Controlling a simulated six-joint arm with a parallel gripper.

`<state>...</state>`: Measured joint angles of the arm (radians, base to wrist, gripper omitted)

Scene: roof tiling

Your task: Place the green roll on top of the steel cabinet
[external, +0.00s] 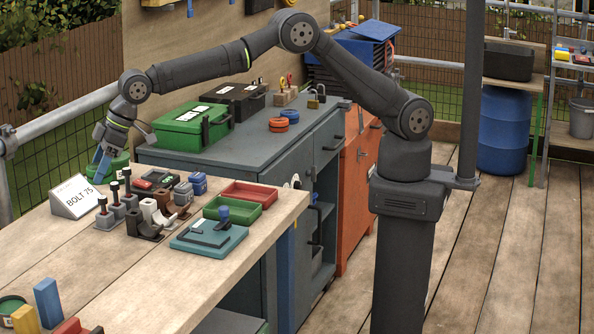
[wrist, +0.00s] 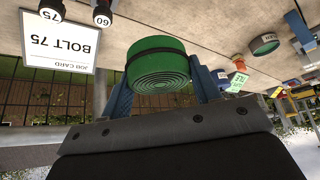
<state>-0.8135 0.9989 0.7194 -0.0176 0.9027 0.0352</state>
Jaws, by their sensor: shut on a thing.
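The green roll (wrist: 158,68) is a coiled disc between the two blue fingers of my gripper in the wrist view. In the external view the roll (external: 120,163) shows at the far left end of the wooden bench, partly behind my gripper (external: 103,168). My gripper is shut on the roll and points down. I cannot tell whether the roll touches the bench. The steel cabinet (external: 262,150) is grey and stands behind the bench, right of my gripper. Its top carries a green case (external: 190,128), a black case (external: 232,100) and orange rings (external: 280,122).
A "BOLT 75" job card (external: 75,196) stands close to my gripper, beside black-knobbed blocks (external: 120,205). Red and green trays (external: 248,193) lie on the bench (external: 150,275). The cabinet top's near part is clear. An orange cabinet (external: 355,190) stands to its right.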

